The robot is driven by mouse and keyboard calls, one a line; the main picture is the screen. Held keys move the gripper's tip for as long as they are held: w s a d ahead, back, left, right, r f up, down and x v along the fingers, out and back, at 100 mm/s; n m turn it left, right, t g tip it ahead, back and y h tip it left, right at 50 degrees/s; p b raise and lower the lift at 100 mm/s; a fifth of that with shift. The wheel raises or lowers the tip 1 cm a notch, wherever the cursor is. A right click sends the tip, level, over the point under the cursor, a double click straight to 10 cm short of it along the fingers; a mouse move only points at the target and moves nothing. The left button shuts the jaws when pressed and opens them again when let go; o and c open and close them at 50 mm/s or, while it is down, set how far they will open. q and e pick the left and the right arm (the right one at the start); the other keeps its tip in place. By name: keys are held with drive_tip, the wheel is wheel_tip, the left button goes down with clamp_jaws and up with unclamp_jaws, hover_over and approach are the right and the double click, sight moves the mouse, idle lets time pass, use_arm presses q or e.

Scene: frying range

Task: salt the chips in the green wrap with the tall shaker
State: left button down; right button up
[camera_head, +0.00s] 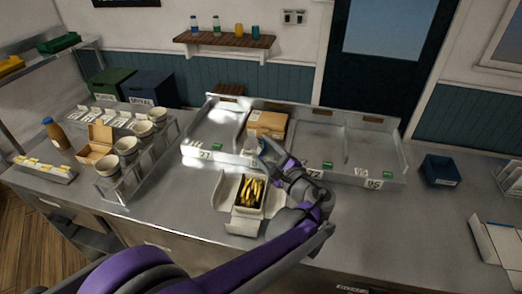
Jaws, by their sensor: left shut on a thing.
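Yellow chips (252,191) lie in an open, pale wrap (243,226) with spread flaps on the steel counter, in the middle of the head view. I cannot make out green on this wrap. My left gripper (267,158) is shut on a small pale-blue and grey thing (264,146), likely the tall shaker, mostly hidden by the fingers. It is just behind and above the chips, by the front edge of the tray. I cannot tell the tilt of the held thing. My right gripper is out of view.
A divided steel tray (318,140) with numbered tags stands behind, holding a cardboard box (268,123). A rack with several cups (126,147) and a brown bottle (54,133) are at left. A blue bin (440,170) is at right.

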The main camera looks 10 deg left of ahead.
sight(250, 144)
use_arm(q)
drive_tip(key=m, duration=0.2)
drive_tip(key=s+a+r+m, duration=0.1)
drive_tip(key=m, duration=0.1)
drive_tip(key=s+a+r+m, duration=0.1)
drive_tip(key=m, duration=0.1)
drive_tip(key=shift+r, duration=0.2)
drive_tip(key=m, duration=0.1)
drive_tip(key=r+m, duration=0.1)
drive_tip(key=s+a+m, duration=0.1)
drive_tip(key=m, duration=0.1)
drive_tip(key=shift+r, duration=0.3)
drive_tip(key=shift+f, duration=0.1)
